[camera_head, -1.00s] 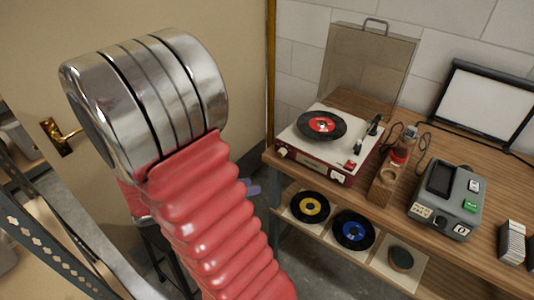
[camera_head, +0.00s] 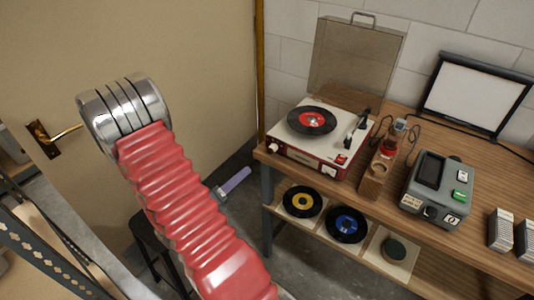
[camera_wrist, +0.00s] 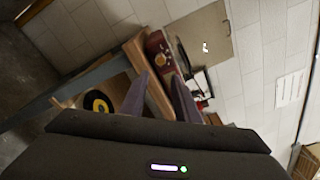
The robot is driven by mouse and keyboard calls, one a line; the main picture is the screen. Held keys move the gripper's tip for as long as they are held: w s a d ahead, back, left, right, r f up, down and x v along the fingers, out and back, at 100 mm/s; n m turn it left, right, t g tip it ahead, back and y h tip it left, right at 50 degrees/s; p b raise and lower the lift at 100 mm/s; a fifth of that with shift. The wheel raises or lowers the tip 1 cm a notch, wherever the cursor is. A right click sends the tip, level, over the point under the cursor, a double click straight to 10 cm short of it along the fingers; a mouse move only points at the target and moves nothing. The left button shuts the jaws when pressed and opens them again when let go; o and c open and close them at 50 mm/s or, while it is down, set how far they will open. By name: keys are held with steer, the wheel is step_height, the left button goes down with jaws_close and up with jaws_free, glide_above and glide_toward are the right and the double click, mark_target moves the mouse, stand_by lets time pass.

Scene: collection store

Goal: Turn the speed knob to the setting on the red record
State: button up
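The record player (camera_head: 305,153) stands on the wooden bench, its lid upright behind it. A black record with a red label (camera_head: 312,119) lies on its platter. A pale round knob (camera_head: 273,147) sits at the left of its red front; I cannot read any markings. In the wrist view, the red front (camera_wrist: 154,42) and a pale knob (camera_wrist: 160,60) show beyond my fingers. My gripper (camera_wrist: 160,92) is open and empty, with two purple fingers apart. In the head view one finger (camera_head: 236,182) shows left of the bench, clear of the player.
Records with yellow (camera_head: 303,200) and blue (camera_head: 346,224) labels lie on the lower shelf. A wooden stand (camera_head: 378,172) and a grey device (camera_head: 437,187) are right of the player. A door (camera_head: 150,50) is at left. Free floor lies between my arm and the bench.

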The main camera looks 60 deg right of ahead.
mark_target(270, 151)
steer(key=shift+x, duration=6.9)
jaws_close()
